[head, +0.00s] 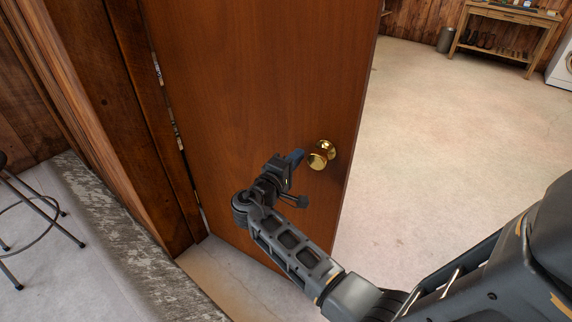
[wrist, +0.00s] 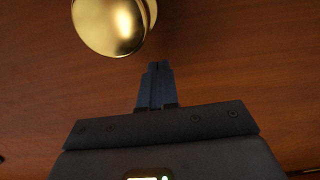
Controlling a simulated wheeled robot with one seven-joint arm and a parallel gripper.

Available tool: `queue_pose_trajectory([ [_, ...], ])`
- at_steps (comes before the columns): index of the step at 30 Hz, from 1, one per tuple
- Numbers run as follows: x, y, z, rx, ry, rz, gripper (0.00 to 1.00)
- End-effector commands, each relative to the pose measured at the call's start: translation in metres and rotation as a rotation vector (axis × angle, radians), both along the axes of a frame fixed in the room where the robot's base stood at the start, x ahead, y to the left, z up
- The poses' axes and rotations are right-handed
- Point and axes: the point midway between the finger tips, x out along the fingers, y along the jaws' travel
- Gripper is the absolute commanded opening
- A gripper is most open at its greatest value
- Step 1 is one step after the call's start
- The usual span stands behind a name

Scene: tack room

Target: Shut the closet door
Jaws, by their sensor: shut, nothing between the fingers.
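The closet door (head: 255,75) is a reddish-brown wooden panel standing open, with its hinges along its left edge by the wooden frame (head: 140,115). A round brass knob (head: 320,155) sits near its right edge. My gripper (head: 298,156) is shut and empty, just left of the knob and close to the door face. In the wrist view the shut fingers (wrist: 155,85) point at the door, just below the brass knob (wrist: 108,22). I cannot tell whether the fingertips touch the door.
A stool (head: 35,225) stands at the left on a grey floor. A worn sill strip (head: 130,255) runs beside the frame. At the back right are a wooden bench (head: 505,20) with boots, a bin (head: 445,40) and a white machine (head: 562,68). The pale floor (head: 440,140) right of the door is clear.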

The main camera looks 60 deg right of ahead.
Motion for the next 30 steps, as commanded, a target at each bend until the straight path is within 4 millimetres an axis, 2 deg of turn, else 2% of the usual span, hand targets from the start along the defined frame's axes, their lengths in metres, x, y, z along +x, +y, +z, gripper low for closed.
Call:
queue_pose_trajectory([
  [6,-0.001,-0.015,0.001,0.000,-0.001,0.000,0.00],
  [18,-0.001,-0.017,0.000,0.000,-0.001,0.002,0.00],
  [22,-0.002,-0.024,-0.001,0.001,-0.001,0.010,0.00],
  [26,-0.003,-0.041,-0.002,0.002,-0.001,0.034,0.00],
  [30,-0.006,-0.072,-0.003,0.003,-0.001,0.084,0.00],
])
